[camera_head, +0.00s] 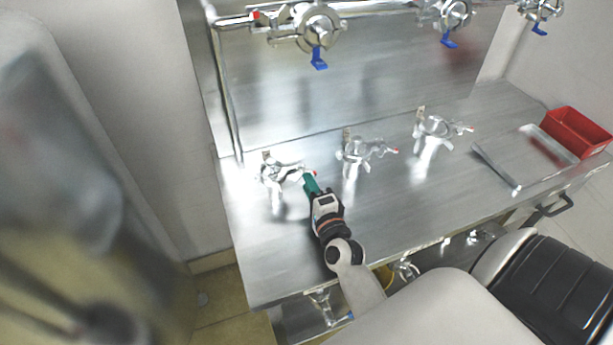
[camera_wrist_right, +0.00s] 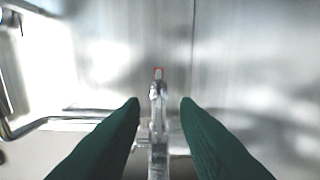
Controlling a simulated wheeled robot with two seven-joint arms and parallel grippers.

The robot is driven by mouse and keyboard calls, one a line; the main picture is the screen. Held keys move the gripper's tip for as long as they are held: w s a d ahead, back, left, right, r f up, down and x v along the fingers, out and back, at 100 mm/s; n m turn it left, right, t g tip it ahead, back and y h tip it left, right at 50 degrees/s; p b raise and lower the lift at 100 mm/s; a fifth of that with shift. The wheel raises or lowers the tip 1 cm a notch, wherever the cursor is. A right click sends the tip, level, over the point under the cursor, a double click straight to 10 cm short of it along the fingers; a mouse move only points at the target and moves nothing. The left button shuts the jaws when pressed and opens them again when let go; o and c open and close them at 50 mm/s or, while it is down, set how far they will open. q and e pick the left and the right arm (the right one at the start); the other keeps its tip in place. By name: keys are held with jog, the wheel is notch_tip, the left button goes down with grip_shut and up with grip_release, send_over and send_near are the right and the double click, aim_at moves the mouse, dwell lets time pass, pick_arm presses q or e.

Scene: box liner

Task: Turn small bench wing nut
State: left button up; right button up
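Several small silver clamp fittings stand in a row on the steel bench (camera_head: 290,240). The leftmost fitting (camera_head: 270,172) has a thin stem with a red tip (camera_head: 314,173) pointing right. My right gripper (camera_head: 309,180), with green fingers, is at this red-tipped end. In the right wrist view, the gripper (camera_wrist_right: 162,103) is open, its fingers left and right of the silver stem (camera_wrist_right: 156,95) with a gap on both sides. The wing nut's outline is not clear there. A blurred grey shape at the left of the head view seems to be my left arm; its gripper cannot be made out.
The middle fitting (camera_head: 357,150) and the right fitting (camera_head: 434,128) stand farther right on the bench. Larger valves with blue handles (camera_head: 319,58) hang on a pipe above. A red bin (camera_head: 577,131) and a flat tray (camera_head: 524,160) lie at the right.

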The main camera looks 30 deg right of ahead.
pick_arm(q)
jog(key=shift+w+r, duration=0.25)
jog(key=shift+w, duration=0.6)
pick_arm(e)
jog(key=shift+x, duration=1.2)
grip_shut()
pick_arm(q)
jog(key=shift+s, duration=0.35)
